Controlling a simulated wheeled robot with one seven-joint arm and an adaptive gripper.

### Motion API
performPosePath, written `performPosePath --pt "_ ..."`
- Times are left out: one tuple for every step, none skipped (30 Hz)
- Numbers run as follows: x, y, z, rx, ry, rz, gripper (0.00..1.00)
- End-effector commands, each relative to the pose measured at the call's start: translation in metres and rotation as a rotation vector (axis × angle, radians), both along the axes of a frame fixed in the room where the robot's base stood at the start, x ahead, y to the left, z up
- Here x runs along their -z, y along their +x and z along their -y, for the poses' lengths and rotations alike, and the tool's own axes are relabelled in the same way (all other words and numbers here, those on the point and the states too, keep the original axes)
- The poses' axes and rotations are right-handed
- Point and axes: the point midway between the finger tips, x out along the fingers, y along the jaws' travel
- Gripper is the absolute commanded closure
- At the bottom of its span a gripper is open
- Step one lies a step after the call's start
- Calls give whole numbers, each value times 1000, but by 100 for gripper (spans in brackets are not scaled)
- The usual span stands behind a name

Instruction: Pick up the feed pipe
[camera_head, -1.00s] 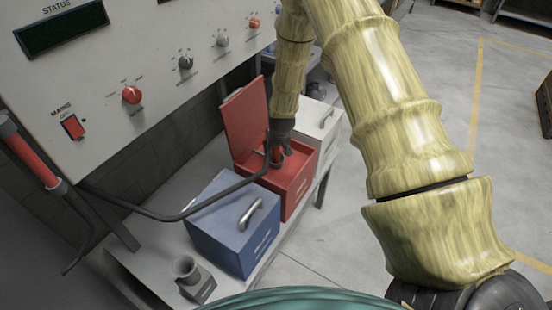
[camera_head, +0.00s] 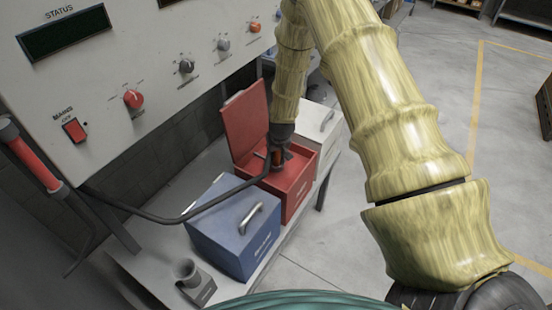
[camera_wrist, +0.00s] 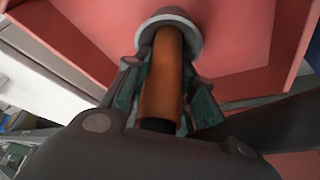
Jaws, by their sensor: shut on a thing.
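My gripper (camera_head: 278,160) is at the open red box (camera_head: 300,205), in the head view. Its fingers are shut on an orange-brown cylinder (camera_wrist: 162,85) with a round grey collar (camera_wrist: 170,25) at its far end, in the wrist view. I take this to be the feed pipe's grip. A dark bent pipe (camera_head: 190,216) runs from under the panel to the held part; the join is hidden by my gripper. In the wrist view the collar is seen against the red box interior; whether it touches the box is unclear.
The red lid (camera_head: 246,120) stands raised behind my gripper. A closed blue box (camera_head: 225,235) is in front and a white box (camera_head: 318,122) behind. A grey cup-like holder (camera_head: 193,282) stands on the bench. The control panel (camera_head: 125,55) is at left, with a red-sleeved part (camera_head: 35,160) beside it.

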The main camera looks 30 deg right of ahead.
Motion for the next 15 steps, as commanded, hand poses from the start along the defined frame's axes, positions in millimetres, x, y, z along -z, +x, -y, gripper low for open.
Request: performPosePath --pt "-1 0 0 0 0 1 100" --pt "-2 0 0 0 0 1 100" --pt "-3 1 0 0 0 1 100" --pt "-5 1 0 0 0 1 100" --pt "-7 1 0 0 -1 2 100" --pt "-10 1 0 0 0 2 100" --pt "-13 1 0 0 0 2 100" --pt "-16 1 0 -1 0 2 100" --pt "-20 1 0 -1 0 2 100" --pt "-24 1 -1 -1 0 3 100" --pt "-29 1 0 -1 0 4 100" --pt "-35 2 0 -2 -1 4 100" --pt "-41 2 0 -2 -1 4 100" --pt "-45 1 0 -2 -2 4 100" --pt "-53 1 0 -1 -2 5 100"
